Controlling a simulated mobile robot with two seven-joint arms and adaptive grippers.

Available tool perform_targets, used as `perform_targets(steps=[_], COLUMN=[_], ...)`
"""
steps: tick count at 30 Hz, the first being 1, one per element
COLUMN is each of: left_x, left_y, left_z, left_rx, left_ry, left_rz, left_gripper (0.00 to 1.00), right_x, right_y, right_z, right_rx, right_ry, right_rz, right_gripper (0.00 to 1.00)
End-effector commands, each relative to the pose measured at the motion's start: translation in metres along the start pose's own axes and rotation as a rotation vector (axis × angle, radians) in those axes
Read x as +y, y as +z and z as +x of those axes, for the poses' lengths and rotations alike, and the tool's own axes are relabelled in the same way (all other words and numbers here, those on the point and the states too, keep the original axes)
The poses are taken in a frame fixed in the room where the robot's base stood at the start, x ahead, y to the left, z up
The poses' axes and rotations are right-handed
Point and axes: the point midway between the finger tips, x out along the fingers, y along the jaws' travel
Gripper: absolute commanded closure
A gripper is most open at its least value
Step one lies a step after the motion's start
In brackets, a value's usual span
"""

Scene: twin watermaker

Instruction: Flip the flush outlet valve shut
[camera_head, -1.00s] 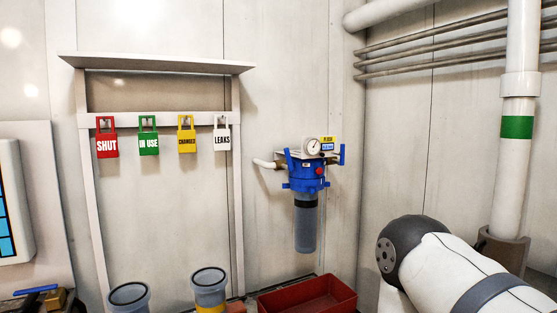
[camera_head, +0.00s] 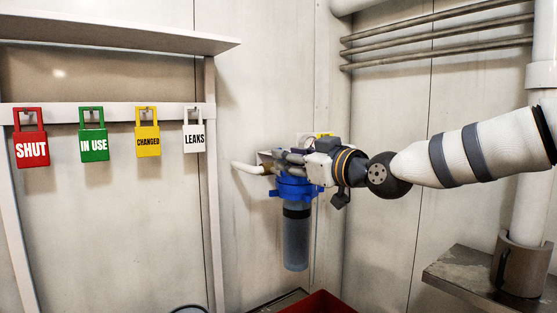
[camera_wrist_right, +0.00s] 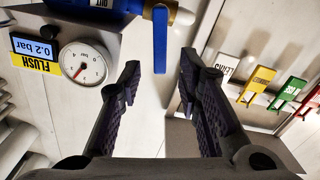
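The flush filter unit (camera_head: 297,190), with a blue head and grey bowl, is on the wall. My right gripper (camera_head: 276,162) is in front of its top, pointing left, and hides the gauge and most of the valves in the head view. In the wrist view, which is upside down, the blue lever (camera_wrist_right: 160,40) of the valve beside the "OUT" label stands in line with the gap between the fingertips of the right gripper (camera_wrist_right: 159,72). The fingers are wide apart, with nothing gripped. My left gripper is not in view.
The pressure gauge (camera_wrist_right: 82,62) and the 0.2 bar display (camera_wrist_right: 36,50) are beside the lever. Tags hang on a rail (camera_head: 65,112) to the left in the head view. A red bin (camera_head: 322,303) is below the filter. Pipes (camera_head: 440,40) run along the right wall.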

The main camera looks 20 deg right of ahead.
Motion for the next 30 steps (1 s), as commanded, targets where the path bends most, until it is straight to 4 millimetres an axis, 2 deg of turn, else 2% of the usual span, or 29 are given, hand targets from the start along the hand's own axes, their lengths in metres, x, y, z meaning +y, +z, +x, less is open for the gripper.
perform_targets(steps=[1,6,16,21,26,30], left_x=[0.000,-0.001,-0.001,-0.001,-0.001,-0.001], left_y=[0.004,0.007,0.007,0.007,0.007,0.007], left_z=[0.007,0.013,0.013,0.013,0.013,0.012], left_rx=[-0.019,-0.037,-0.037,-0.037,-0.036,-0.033], left_ry=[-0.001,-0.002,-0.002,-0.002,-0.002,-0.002], left_rz=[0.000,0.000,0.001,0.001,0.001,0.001], left_gripper=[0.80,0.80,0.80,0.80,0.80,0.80], right_x=[-0.001,-0.001,0.000,0.000,0.001,0.011], right_y=[0.008,0.004,-0.002,-0.002,-0.002,0.000], right_z=[0.014,0.038,0.044,0.044,0.044,0.044], right_rx=[-0.008,-0.003,0.002,0.002,0.002,0.002], right_ry=[-0.002,-0.001,0.000,0.000,0.001,0.002], right_rz=[0.002,0.000,0.000,0.000,0.012,0.211], right_gripper=[0.68,0.68,0.68,1.00,1.00,1.00])
